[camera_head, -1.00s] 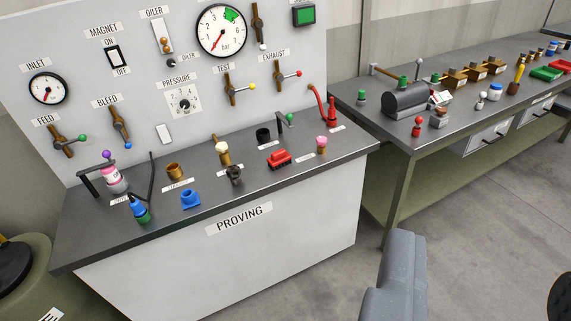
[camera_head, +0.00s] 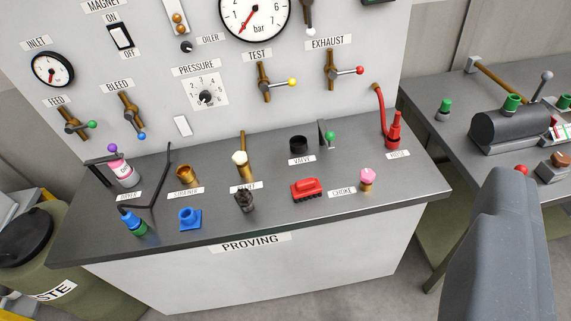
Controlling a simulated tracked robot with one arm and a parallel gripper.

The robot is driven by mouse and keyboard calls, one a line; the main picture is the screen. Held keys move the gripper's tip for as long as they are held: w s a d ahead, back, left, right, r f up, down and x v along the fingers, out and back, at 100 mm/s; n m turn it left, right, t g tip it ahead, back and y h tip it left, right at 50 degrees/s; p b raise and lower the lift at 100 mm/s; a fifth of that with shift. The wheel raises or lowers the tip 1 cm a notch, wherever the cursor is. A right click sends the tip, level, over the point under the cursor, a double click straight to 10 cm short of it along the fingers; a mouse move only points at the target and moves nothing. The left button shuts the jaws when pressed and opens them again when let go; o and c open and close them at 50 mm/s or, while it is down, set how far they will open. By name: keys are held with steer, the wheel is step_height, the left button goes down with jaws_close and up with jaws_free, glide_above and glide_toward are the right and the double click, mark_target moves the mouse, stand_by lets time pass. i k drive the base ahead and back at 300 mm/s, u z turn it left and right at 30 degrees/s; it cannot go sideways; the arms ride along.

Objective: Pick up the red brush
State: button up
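The red brush (camera_head: 308,188) lies on the dark top of the proving bench (camera_head: 412,178), right of its middle, with its dark bristles facing down. It sits between the black valve ring behind it and the pink-topped choke piece to its right. Nothing touches or covers it. A large grey part of my own arm stands at the lower right, apart from the brush. No gripper fingertips show.
Near the brush stand the black ring (camera_head: 298,143), pink-topped choke piece (camera_head: 367,178), dark fitting (camera_head: 244,200), green-knobbed lever (camera_head: 331,135) and red hose (camera_head: 394,130). The grey gauge panel (camera_head: 215,135) rises behind. A second bench (camera_head: 455,150) stands at right, a drum (camera_head: 30,240) at left.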

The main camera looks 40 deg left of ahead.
mark_target(305, 188)
steer(key=u, duration=0.6)
steer(key=i, duration=1)
steer(key=u, duration=0.7)
